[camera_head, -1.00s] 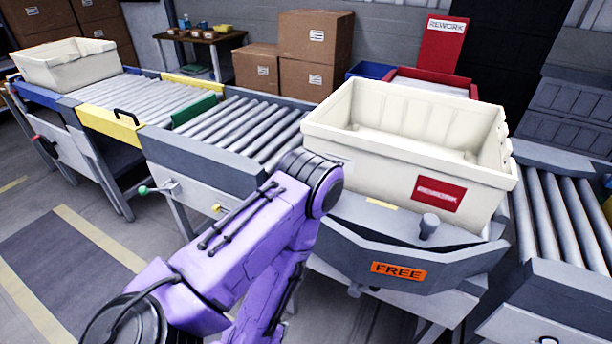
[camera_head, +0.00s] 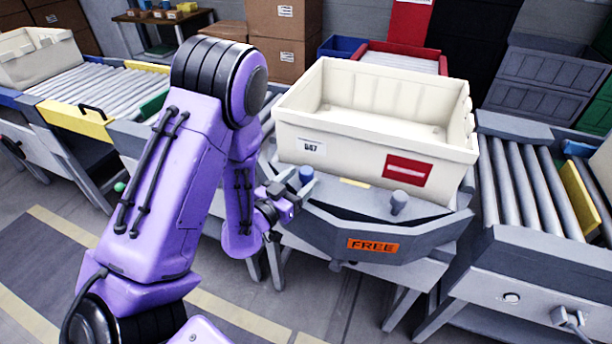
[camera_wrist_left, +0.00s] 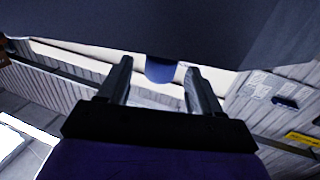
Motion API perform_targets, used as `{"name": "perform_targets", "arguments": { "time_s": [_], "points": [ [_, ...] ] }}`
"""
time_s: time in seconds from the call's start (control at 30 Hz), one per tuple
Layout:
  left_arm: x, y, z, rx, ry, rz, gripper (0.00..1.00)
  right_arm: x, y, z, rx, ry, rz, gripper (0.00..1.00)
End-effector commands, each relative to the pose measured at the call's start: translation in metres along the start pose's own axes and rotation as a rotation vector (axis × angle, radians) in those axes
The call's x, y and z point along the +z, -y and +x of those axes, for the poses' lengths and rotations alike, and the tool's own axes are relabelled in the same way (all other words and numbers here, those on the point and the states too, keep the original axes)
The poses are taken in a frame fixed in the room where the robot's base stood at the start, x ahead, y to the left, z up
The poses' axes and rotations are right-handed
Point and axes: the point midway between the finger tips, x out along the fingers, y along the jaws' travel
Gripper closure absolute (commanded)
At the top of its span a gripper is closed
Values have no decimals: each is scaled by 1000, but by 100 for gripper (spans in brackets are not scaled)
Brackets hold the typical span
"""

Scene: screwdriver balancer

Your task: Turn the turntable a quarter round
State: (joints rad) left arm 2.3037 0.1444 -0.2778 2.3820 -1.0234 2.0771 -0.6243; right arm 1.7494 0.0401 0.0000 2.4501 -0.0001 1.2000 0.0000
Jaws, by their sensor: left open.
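The turntable (camera_head: 335,228) is a grey platform with an orange FREE label on its front. A cream tote (camera_head: 400,150) with a white tag and a red label sits on it. A blue peg (camera_head: 306,174) stands at its left front corner, and a grey peg (camera_head: 399,203) stands near its front right. My left gripper (camera_head: 293,186) is open at the blue peg. In the left wrist view the open gripper (camera_wrist_left: 158,78) has the blue peg (camera_wrist_left: 160,70) between or just beyond its fingertips; contact cannot be told. My right gripper is not in view.
Roller conveyors lie to the left (camera_head: 105,98) and right (camera_head: 530,185) of the turntable. Another cream tote (camera_head: 42,58) stands at the far left. A red bin (camera_head: 400,58) and cardboard boxes (camera_head: 285,50) are behind. Floor at front left is open.

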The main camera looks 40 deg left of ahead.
Motion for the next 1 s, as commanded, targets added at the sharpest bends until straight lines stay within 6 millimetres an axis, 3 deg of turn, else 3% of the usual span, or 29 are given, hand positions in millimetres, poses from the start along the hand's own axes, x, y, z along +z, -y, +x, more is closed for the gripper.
{"name": "perform_targets", "arguments": {
  "time_s": [0.03,0.2,0.5,0.7,1.0],
  "points": [
    [-7,1,9,-2,-2,-2,35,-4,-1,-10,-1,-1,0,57],
    [-3,0,28,-1,1,-1,35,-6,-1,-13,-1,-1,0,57],
    [-2,0,31,-1,1,-1,35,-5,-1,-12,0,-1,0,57],
    [-2,0,31,-1,1,-1,100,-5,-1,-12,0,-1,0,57],
    [-2,-1,31,-22,1,-1,100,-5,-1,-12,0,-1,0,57]
  ]
}}
